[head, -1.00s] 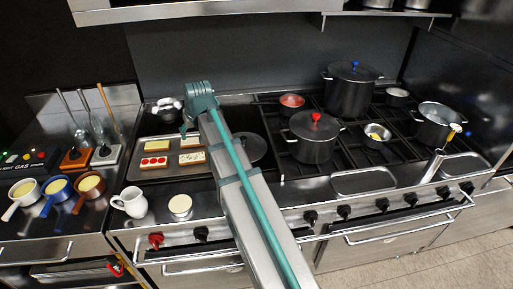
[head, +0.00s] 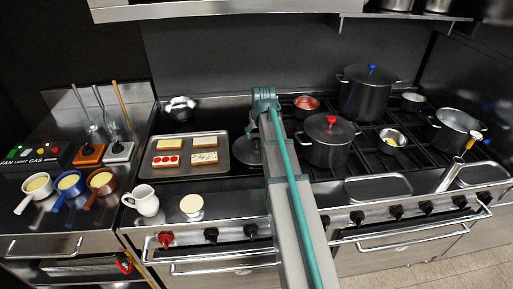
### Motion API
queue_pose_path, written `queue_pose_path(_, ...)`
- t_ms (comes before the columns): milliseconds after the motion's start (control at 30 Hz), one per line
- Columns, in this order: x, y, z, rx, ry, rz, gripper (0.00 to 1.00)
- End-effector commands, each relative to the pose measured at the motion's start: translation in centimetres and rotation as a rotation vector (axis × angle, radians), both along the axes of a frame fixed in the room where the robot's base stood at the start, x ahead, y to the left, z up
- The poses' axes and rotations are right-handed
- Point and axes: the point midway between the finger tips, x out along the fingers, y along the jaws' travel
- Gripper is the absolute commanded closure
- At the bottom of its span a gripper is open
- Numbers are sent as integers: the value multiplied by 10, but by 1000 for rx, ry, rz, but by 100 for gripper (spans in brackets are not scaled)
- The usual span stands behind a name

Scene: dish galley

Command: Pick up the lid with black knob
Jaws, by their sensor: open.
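A dark round lid (head: 245,153) lies on the cooktop just right of the baking tray. My arm crosses in front of it and hides its right part. I cannot make out its knob clearly. My gripper (head: 250,130) shows as a small dark part below the teal wrist, open, around the lid's far side in the picture. Its fingers are mostly hidden, and I cannot tell its height above the lid. Two other lids sit on pots: one with a red knob (head: 331,121) and one with a blue knob (head: 371,69).
A baking tray (head: 163,174) with several food slabs lies left of the lid. A white jug (head: 146,201) and a cream-topped round item (head: 191,204) stand in front. A red bowl (head: 306,103), a yellow-filled bowl (head: 392,141) and an open pot (head: 455,128) are at right.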

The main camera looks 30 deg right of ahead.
Motion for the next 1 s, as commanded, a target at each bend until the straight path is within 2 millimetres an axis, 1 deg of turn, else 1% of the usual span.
queue_pose_path(133,3,0,-7,0,1,0,37)
queue_pose_path(400,12,-1,-35,0,2,0,37)
queue_pose_path(500,15,-1,-43,0,0,0,37)
queue_pose_path(633,17,-2,-48,0,0,0,37)
queue_pose_path(833,16,-2,-48,0,-1,0,37)
queue_pose_path(867,16,-2,-48,0,-1,0,40)
queue_pose_path(1000,16,-2,-48,0,-1,0,63)
